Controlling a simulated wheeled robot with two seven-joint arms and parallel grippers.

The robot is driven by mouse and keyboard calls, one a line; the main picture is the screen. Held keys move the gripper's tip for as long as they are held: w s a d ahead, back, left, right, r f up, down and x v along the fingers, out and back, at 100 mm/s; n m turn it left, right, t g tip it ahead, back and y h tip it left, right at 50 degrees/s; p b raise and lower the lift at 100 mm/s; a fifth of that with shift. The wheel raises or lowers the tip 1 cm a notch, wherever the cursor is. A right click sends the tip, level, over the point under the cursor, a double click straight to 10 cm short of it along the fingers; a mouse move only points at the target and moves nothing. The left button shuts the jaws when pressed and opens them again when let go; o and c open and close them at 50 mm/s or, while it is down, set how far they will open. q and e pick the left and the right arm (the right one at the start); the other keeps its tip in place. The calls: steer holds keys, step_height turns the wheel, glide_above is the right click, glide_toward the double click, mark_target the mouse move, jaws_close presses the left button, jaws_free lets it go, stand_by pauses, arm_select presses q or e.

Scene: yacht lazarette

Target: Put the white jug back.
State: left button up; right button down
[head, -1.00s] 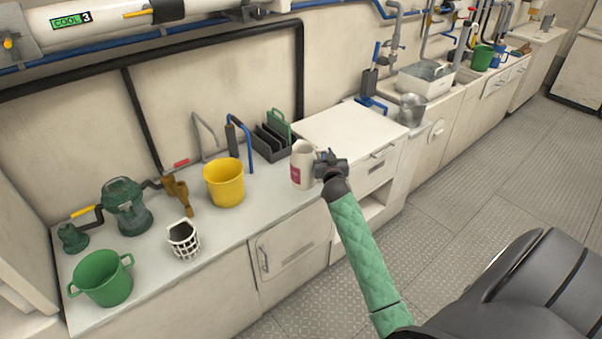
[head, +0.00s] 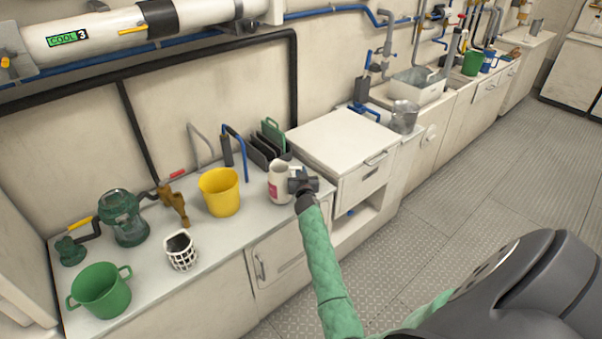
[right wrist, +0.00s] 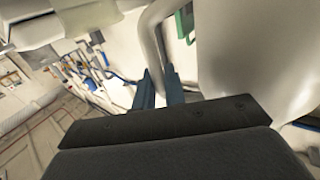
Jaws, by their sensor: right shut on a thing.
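The white jug (head: 279,183) with a pink label is upright at the right end of the grey counter (head: 215,222), in front of the dark slotted rack. I cannot tell whether its base touches the counter. My right gripper (head: 297,183) is at the jug's right side, shut on its handle. In the right wrist view, the jug's pale body (right wrist: 250,55) fills the upper right and its handle (right wrist: 151,45) passes between my fingers (right wrist: 158,90). My left gripper is not in view.
A yellow bucket (head: 221,192), a white basket (head: 181,251), a green pot (head: 101,290) and a green lantern-like device (head: 123,217) stand to the left. The dark rack (head: 266,148) is behind the jug. A higher white cabinet (head: 342,140) stands to the right.

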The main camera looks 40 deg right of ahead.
steer(key=shift+f, duration=0.4)
